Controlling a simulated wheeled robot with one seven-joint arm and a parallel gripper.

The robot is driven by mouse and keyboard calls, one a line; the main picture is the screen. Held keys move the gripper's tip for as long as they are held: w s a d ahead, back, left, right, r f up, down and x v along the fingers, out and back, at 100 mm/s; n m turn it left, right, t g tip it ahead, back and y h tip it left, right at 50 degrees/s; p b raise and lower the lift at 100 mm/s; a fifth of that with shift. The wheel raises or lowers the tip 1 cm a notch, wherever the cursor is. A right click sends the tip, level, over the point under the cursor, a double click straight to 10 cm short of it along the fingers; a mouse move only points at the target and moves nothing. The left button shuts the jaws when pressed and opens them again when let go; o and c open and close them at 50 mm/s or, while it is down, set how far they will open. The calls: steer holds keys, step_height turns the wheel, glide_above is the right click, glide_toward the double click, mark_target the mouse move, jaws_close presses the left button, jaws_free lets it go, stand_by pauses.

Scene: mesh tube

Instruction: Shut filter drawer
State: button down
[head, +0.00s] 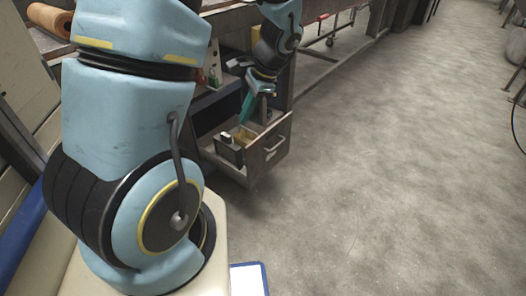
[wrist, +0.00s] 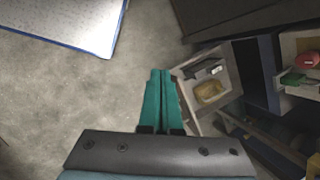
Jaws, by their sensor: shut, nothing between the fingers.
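The filter drawer (head: 268,150) is pulled out of the bench's lower cabinet and stands open, its handled front facing the open floor. In the wrist view, the drawer (wrist: 192,98) lies just right of my fingers. It holds a dark box (head: 229,150) and a yellow item (wrist: 209,92). My gripper (head: 245,112) points down at the drawer in the head view. In the wrist view, my gripper (wrist: 160,72) has its teal fingers together and empty, beside the drawer's front edge. I cannot tell whether they touch it.
The workbench (head: 232,17) runs above the drawer. A shelf beside it carries small red and green items (wrist: 294,79). A blue-edged white panel (wrist: 75,20) lies on the floor. Grey floor (head: 400,170) in front of the drawer is clear.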

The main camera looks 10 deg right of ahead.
steer(key=w+d+f+m+t+y+b, duration=0.1)
steer(key=w+d+f+m+t+b, duration=0.15)
steer(key=d+f+m, duration=0.4)
steer(key=w+d+f+m+t+y+b, duration=0.1)
steer(key=w+d+f+m+t+b, duration=0.1)
steer(key=d+f+m+t+b, duration=0.35)
steer(key=g+p, duration=0.1)
steer(key=g, duration=0.1)
glide_toward(258, 142)
steer(key=shift+d+x, duration=0.2)
steer(key=shift+x, duration=2.9)
steer(key=shift+w+f, duration=0.1)
steer(key=w+a+p, duration=0.1)
steer(key=w+a, duration=2)
steer(key=w, duration=0.1)
steer(key=shift+a+p, duration=0.15)
steer(key=shift+p, duration=0.2)
